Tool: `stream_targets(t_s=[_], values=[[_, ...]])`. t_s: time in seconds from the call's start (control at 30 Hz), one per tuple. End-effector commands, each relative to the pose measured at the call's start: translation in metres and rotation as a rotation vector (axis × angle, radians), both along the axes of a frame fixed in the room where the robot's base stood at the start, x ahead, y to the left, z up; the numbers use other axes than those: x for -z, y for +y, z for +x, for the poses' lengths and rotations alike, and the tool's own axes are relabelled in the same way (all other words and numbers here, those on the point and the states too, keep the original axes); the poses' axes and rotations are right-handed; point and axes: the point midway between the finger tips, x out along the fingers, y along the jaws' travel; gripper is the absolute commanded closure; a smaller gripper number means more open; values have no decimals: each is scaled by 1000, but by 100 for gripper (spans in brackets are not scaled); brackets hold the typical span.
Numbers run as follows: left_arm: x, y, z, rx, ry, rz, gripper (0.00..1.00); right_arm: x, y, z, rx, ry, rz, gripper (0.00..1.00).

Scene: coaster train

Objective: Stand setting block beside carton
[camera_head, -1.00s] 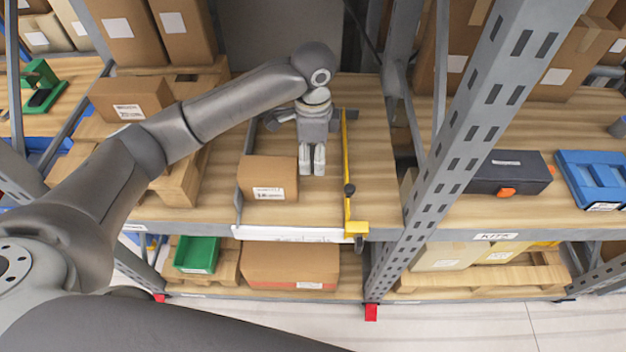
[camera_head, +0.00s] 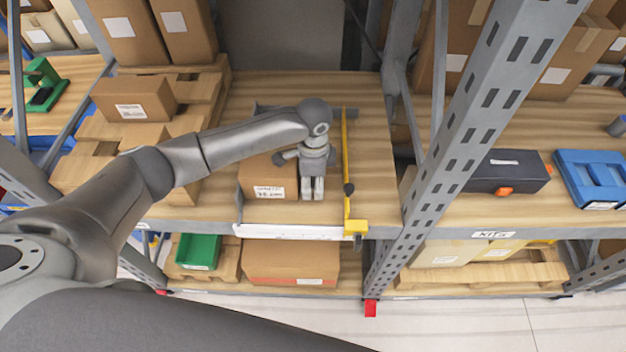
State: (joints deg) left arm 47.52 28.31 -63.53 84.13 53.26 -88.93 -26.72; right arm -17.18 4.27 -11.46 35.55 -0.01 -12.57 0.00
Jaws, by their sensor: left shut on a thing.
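The brown carton (camera_head: 262,179) with a white label stands near the front of the middle shelf. My left gripper (camera_head: 312,190) points down just right of the carton, its pale fingers close together near the carton's front right side. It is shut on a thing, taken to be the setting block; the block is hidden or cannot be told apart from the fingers. I cannot tell whether the fingers touch the carton or the shelf. My right gripper is not in view.
A yellow bar (camera_head: 347,150) with a dark knob runs front to back close to the right of my gripper. A white strip (camera_head: 290,232) edges the shelf front. Another carton (camera_head: 133,98) sits on pallets at left. A grey upright (camera_head: 462,150) stands at right.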

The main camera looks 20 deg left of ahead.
Motion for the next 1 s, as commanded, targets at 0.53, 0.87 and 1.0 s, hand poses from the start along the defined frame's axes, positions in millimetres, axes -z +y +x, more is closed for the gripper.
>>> stream_targets(t_s=[0.53, 0.87, 1.0], values=[[2, 0, 0, -1, 0, 0, 34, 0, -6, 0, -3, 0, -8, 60], [-29, 0, 2, 1, -4, -1, 34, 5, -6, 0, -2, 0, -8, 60], [-60, 0, 1, 0, -4, -1, 34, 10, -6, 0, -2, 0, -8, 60]])
